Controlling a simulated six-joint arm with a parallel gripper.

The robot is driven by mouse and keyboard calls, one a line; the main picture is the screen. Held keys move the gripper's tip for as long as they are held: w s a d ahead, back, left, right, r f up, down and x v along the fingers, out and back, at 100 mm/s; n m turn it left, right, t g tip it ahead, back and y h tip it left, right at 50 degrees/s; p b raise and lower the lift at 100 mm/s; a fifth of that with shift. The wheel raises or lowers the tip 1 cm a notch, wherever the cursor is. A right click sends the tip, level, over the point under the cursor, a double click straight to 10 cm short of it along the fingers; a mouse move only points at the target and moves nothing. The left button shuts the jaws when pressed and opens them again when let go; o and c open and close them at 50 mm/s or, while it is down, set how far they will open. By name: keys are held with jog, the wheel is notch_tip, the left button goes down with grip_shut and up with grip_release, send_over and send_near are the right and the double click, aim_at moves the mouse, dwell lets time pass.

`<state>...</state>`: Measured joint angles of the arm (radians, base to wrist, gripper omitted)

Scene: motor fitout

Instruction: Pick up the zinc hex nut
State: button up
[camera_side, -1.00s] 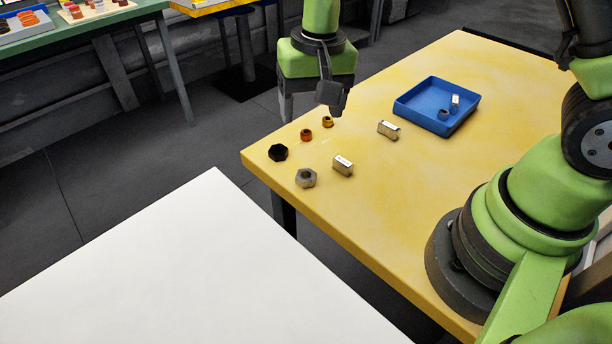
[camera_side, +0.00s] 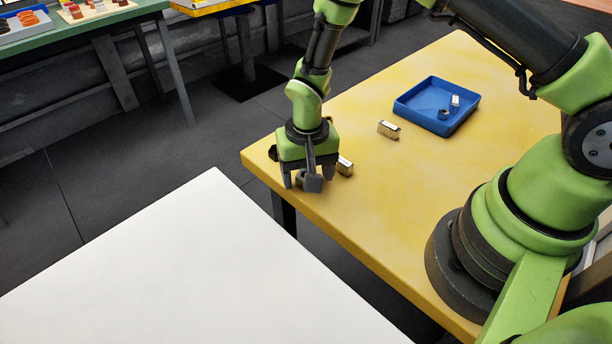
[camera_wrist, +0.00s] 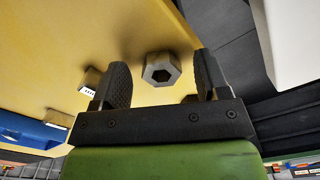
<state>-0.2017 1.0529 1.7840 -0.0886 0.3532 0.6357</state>
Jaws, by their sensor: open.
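The zinc hex nut is a grey six-sided ring with a dark hole. In the wrist view the zinc hex nut (camera_wrist: 161,69) lies on the yellow table, framed between my two fingertips, with a gap to each finger. In the side view my gripper (camera_side: 301,180) is low over the table's near left corner, pointing down. Its fingers are open, and the nut is mostly hidden behind and between them. I cannot tell the exact height of the fingertips above the table.
A small metal block (camera_side: 345,166) stands just right of my gripper; another block (camera_side: 388,129) is farther back. A blue tray (camera_side: 408,111) holds small parts. The yellow table's edge (camera_side: 345,230) is close by.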

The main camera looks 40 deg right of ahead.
jog(key=shift+f, duration=0.3)
jog(key=c, duration=1.1)
jog(key=shift+o, duration=0.2)
jog(key=shift+r, duration=0.15)
